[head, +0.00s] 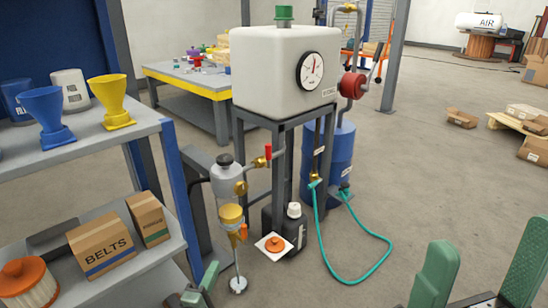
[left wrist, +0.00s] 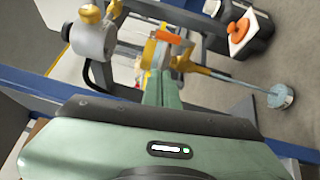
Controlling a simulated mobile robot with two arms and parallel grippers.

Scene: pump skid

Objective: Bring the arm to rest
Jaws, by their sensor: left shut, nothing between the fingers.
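My left gripper (head: 208,276) is low in the head view, shut and empty, with its green fingers pointing up. In the left wrist view its fingers (left wrist: 160,86) reach toward the lower part of the separator and appear in front of it; I cannot tell whether they touch. The separator (head: 224,184) is a grey-topped vessel with a clear bowl, amber at the bottom, and an orange-handled drain valve (head: 243,232). Green parts of my right arm (head: 435,275) stand at the bottom right of the head view; I cannot tell its jaw state.
A white tank with a gauge (head: 312,70) stands on a dark frame. A teal hose (head: 345,281) loops on the floor beside a blue drum (head: 342,150). A shelf (head: 160,262) with boxes and funnels is at left. A white pad (head: 262,245) holds an orange knob.

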